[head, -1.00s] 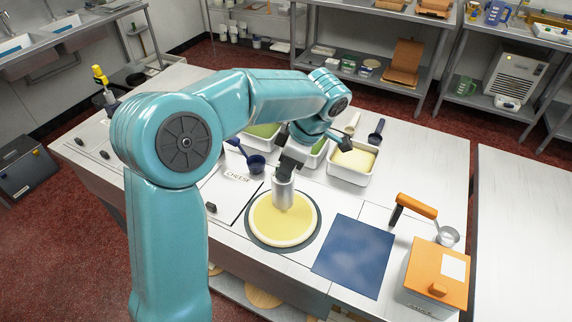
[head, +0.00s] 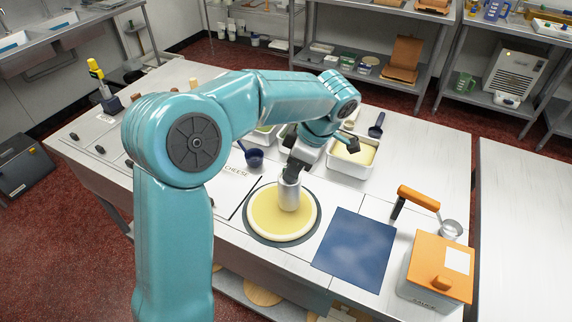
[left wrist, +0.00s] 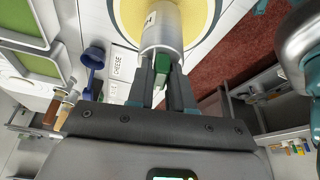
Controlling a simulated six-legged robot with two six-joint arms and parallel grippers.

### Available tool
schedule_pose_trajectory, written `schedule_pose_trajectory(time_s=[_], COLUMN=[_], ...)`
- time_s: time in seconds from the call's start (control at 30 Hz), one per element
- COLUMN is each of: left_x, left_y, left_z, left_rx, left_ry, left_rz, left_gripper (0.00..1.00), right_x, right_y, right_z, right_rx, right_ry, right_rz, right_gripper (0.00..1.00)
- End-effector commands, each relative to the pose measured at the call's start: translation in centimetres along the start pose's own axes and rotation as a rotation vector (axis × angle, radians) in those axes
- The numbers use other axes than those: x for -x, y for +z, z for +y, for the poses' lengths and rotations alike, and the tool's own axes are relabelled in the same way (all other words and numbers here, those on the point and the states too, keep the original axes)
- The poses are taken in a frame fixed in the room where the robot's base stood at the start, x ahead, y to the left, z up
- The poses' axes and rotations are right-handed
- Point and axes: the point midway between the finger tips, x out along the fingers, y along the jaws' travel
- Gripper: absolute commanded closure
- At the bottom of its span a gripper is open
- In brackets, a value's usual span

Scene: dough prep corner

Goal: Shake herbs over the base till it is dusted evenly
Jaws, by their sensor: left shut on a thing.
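The base (head: 263,216) is a yellow round with a pale raised rim, lying on a dark round mat (head: 248,229) at the counter's front. My left gripper (head: 297,168) is shut on a silver cylindrical shaker (head: 289,196) and holds it over the base, right of its middle in the head view. In the left wrist view the shaker (left wrist: 163,28) sits between the fingers (left wrist: 163,85), with a green part near them and the base (left wrist: 130,14) beyond. I see no herb flecks on the visible yellow; the shaker hides some of it. My right gripper is not in view.
Right of the base are a blue square (head: 354,250) and an orange-lidded sauce box (head: 437,281) with a ladle. Behind are a white tub with pale yellow filling (head: 350,168), a blue scoop (head: 254,157) and another scoop (head: 376,126).

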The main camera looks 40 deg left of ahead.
Motion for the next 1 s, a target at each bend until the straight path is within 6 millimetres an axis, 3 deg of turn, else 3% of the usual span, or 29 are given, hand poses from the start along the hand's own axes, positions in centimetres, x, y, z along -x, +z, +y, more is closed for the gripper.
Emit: schedule_pose_trajectory(time_s=[0.13, 0.4, 0.5, 0.83, 1.0], left_x=[0.1, -1.4, -1.5, -1.3, -0.5], left_y=[0.4, -3.5, -4.0, -3.8, -1.6], left_z=[0.0, -0.1, -0.1, -0.1, 0.0], left_rx=[0.002, 0.005, 0.002, -0.001, -0.005], left_ry=[0.0, 0.0, 0.001, 0.001, 0.002], left_rz=[0.0, -0.001, -0.001, 0.0, 0.0], left_gripper=[1.0, 1.0, 1.0, 1.0, 1.0], right_x=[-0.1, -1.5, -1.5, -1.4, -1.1], right_y=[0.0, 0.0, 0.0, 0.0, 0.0], right_z=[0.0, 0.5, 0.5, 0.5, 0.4], right_rx=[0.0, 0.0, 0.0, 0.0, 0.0], right_ry=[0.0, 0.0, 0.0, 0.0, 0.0], right_rz=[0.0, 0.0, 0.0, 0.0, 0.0], right_gripper=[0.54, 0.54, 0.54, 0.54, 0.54])
